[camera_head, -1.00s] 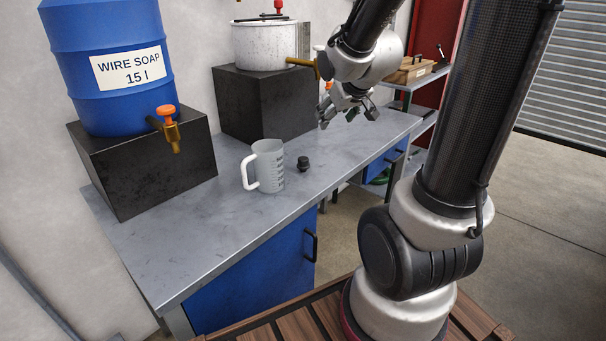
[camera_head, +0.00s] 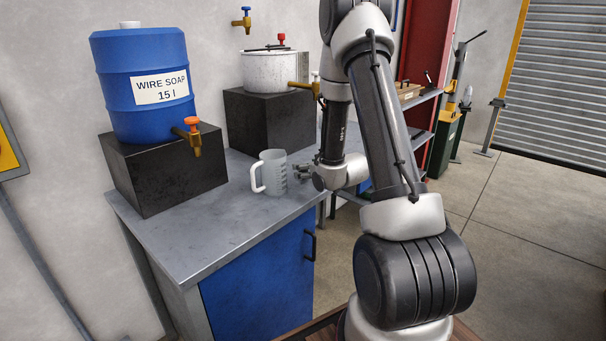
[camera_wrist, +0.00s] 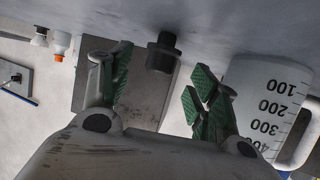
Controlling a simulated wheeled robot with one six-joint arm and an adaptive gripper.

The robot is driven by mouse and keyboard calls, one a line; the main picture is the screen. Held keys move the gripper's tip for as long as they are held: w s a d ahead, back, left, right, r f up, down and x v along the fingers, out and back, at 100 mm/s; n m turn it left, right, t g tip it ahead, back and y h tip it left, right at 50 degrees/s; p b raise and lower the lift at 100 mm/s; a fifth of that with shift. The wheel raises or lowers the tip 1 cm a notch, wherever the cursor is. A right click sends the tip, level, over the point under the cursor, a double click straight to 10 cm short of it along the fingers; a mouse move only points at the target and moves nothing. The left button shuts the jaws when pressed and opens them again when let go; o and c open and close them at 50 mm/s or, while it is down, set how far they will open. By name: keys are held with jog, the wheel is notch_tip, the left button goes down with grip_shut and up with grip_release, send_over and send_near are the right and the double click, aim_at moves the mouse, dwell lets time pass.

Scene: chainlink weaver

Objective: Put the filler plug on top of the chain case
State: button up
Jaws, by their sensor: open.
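The filler plug (camera_wrist: 163,52) is a small black plug with a narrower neck. It shows upside down in the wrist view, standing on the grey bench between and beyond my open fingers. In the head view I cannot make it out beside my gripper. My gripper (camera_head: 303,172) is low over the bench, right of the measuring jug; in the wrist view its green-padded fingers (camera_wrist: 160,82) are apart with nothing held. I cannot identify the chain case in either view.
A measuring jug (camera_head: 271,172) stands close to my gripper and also shows in the wrist view (camera_wrist: 262,105). A blue soap drum (camera_head: 140,65) and a white pot (camera_head: 270,72) sit on black blocks behind. The bench's front left (camera_head: 180,240) is clear.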

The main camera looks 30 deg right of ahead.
jog(key=x, duration=0.3)
jog(key=shift+w+f, duration=0.15)
jog(key=shift+w, duration=0.1)
jog(key=c, duration=1.2)
